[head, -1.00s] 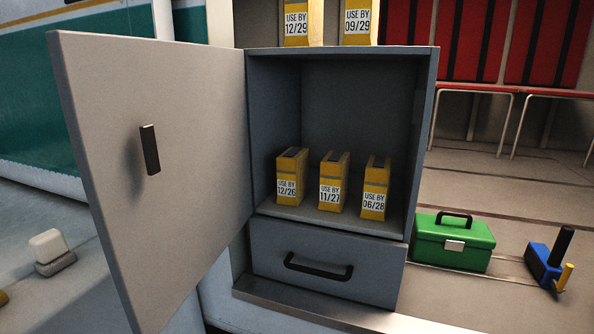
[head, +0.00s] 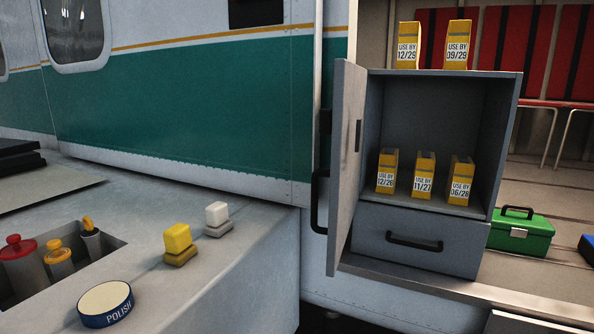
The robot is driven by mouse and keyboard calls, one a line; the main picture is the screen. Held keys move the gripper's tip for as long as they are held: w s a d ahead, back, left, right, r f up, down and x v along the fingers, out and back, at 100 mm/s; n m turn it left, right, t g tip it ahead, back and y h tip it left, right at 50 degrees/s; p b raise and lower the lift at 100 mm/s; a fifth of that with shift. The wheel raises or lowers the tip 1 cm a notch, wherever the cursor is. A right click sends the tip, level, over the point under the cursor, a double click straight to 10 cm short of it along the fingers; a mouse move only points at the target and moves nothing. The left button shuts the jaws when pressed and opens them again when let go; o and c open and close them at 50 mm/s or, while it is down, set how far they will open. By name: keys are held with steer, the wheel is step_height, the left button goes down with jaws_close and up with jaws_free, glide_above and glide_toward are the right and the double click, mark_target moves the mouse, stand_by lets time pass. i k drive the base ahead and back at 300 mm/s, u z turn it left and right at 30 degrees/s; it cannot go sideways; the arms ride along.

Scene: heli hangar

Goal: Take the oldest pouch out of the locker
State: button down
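The grey locker (head: 493,165) stands at the right in the head view with its door (head: 346,150) swung open to the left. Inside, on the locker floor, three yellow pouches stand upright in a row. The left pouch (head: 387,164) reads USE BY 12/26, the middle pouch (head: 424,168) 11/27, and the right pouch (head: 461,172) 06/28. On top of the locker stand two more pouches, one marked 12/29 (head: 408,38) and one marked 09/29 (head: 457,38). My gripper does not show.
A closed drawer (head: 380,251) lies below the compartment. A green box (head: 521,236) stands right of the locker. On the left counter (head: 225,280) are a polish tin (head: 106,303), a yellow block (head: 178,240), a white block (head: 217,213) and a recess with bottles (head: 22,262).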

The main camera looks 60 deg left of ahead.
mark_target(388, 161)
steer(key=k, duration=0.2)
steer(key=u, duration=1.45)
steer(key=i, duration=0.45)
steer(key=u, duration=0.1)
steer(key=k, duration=0.95)
steer(key=z, duration=1.25)
steer(key=i, duration=1.2)
steer(key=u, duration=1.25)
